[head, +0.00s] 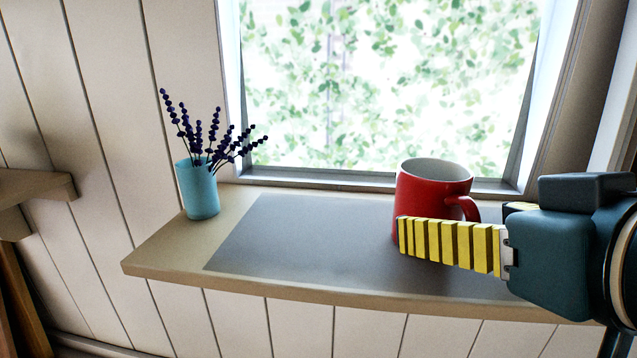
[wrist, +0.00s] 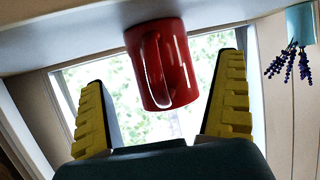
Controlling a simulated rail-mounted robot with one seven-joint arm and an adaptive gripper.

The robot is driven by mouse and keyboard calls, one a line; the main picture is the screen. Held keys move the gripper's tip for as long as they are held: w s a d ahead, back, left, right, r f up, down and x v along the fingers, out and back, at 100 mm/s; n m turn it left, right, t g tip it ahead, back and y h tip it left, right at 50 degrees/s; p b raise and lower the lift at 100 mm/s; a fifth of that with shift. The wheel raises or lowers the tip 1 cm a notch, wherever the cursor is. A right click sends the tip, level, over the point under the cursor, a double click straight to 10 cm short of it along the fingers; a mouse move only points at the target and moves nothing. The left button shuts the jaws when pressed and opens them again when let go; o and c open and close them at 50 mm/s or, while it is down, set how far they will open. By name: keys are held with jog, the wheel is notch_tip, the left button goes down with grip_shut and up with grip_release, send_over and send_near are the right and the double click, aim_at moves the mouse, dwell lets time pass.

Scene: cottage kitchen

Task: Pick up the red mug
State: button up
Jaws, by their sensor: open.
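The red mug (head: 425,195) stands upright on the window shelf, with a pale inside and its handle on the right, toward my gripper. My gripper (head: 415,228) reaches in from the right, roughly level, with one yellow ribbed finger crossing in front of the mug's lower part. The other finger is mostly hidden behind the mug. In the wrist view, which is upside down, the red mug (wrist: 180,70) appears between the two spread fingers, its handle facing the camera. Gaps show on both sides, and the jaws are open.
A grey mat (head: 300,235) covers much of the wooden shelf (head: 160,255), and the mug stands on it. A blue vase (head: 198,190) with purple flowers stands at the shelf's left end. The window (head: 385,80) is close behind the mug. The mat's left half is clear.

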aim_at(449, 216)
jog(key=x, duration=0.1)
jog(key=p+x, duration=0.1)
jog(key=x, duration=0.1)
jog(key=p+x, duration=0.1)
jog(key=x, duration=0.1)
jog(key=shift+a+r, duration=0.1)
jog(key=shift+r, duration=0.2)
jog(key=shift+w+f, duration=0.3)
jog(key=shift+w, duration=0.15)
jog(key=shift+r, duration=0.1)
jog(key=c, duration=1.1)
